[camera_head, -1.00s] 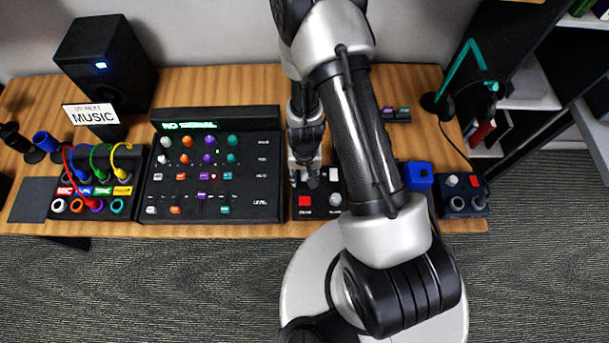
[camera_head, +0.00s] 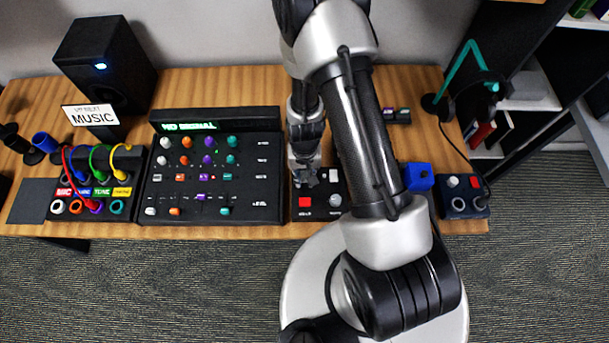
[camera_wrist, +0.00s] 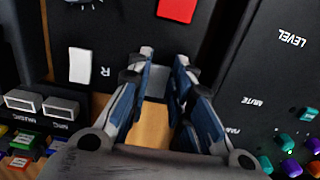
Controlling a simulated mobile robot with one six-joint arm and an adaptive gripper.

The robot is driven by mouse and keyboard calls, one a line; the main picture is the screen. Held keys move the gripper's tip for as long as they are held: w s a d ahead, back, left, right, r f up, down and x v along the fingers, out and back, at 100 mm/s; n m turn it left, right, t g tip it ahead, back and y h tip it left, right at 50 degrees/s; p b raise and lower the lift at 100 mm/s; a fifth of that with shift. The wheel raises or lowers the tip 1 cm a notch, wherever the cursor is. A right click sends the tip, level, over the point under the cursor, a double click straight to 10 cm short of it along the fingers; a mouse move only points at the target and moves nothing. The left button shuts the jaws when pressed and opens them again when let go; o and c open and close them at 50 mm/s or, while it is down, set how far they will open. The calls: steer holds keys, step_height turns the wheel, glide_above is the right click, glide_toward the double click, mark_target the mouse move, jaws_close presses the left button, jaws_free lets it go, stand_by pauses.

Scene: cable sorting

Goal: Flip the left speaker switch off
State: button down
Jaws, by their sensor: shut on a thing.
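The black speaker-control box (camera_head: 318,207) stands right of the mixer and is partly hidden by my arm. It has a red button (camera_wrist: 178,9) and a white switch marked R (camera_wrist: 80,65) in the wrist view. My gripper (camera_wrist: 165,62) is over the box's far edge, its fingers closed around a small grey block (camera_wrist: 155,84), which looks like the left switch. Its label and tilt are hidden by the fingers. In the head view my gripper (camera_head: 305,178) is at the box's back left. The left speaker (camera_head: 105,65) shows a lit blue light.
The mixer (camera_head: 260,200) stands close to the left of the box, with knobs and a green-lit display. A cable patch box (camera_head: 90,212) is farther left. A blue block (camera_head: 418,176) and another small control box (camera_head: 463,205) stand to the right.

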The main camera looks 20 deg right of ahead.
steer(key=shift+w+d+f+g+b, duration=0.1)
steer(key=shift+w+g+b, duration=0.1)
steer(key=shift+g+b, duration=0.35)
steer(key=shift+w+g+y, duration=0.1)
steer(key=shift+g+y, duration=0.3)
steer(key=shift+g, duration=0.25)
steer(key=c, duration=1.4)
jaws_free()
steer(key=shift+r, duration=0.2)
steer(key=shift+c, duration=0.2)
steer(key=v, duration=1.2)
